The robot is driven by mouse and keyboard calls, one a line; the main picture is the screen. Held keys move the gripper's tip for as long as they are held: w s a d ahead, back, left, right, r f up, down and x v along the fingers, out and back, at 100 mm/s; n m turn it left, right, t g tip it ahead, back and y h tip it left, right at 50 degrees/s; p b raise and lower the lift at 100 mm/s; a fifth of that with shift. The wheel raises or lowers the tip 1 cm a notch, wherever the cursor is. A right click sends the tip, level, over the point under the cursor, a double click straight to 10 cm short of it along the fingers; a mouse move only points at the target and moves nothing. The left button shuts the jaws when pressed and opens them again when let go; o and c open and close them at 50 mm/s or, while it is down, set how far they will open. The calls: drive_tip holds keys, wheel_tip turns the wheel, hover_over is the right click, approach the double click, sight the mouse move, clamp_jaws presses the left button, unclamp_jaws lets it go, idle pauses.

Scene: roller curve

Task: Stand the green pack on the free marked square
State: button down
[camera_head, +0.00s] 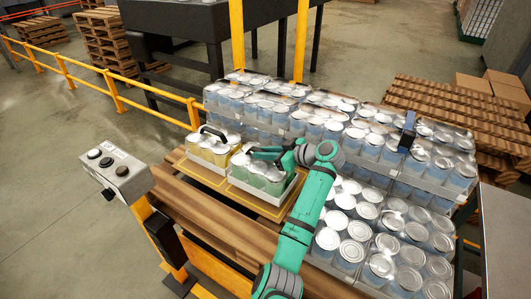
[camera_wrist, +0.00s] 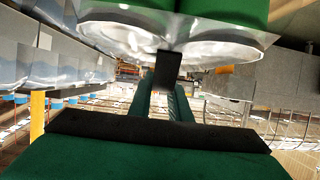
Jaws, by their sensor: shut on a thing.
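The green pack (camera_head: 258,176) is a group of green cans with silver lids in a white tray. It is upright over the right-hand yellow marked square (camera_head: 270,211); I cannot tell whether its base touches the square. My gripper (camera_head: 258,153) is at the top of the green pack, shut on its dark handle. In the wrist view the green pack (camera_wrist: 210,12) fills the top edge, and the dark handle (camera_wrist: 168,70) is at the fingertips. A yellow pack (camera_head: 212,150) with a black handle stands beside it on the left-hand marked square.
Wrapped silver-lidded can packs (camera_head: 300,112) crowd the area behind and to the right. A wooden ledge (camera_head: 215,222) runs in front. A grey button box (camera_head: 118,175) stands at left, with a yellow railing (camera_head: 110,90) behind it. Pallets (camera_head: 440,105) are at the back right.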

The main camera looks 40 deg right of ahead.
drive_tip(key=shift+w+d+f, duration=0.2)
drive_tip(key=shift+w+f, duration=0.15)
drive_tip(key=shift+f, duration=1.4)
drive_tip(key=shift+a, duration=0.15)
drive_tip(key=c, duration=2.1)
unclamp_jaws()
drive_tip(key=shift+s+d+f, duration=0.2)
drive_tip(key=shift+d+f, duration=0.05)
drive_tip(key=o, duration=0.5)
drive_tip(key=shift+s, duration=0.1)
drive_tip(key=shift+c, duration=0.2)
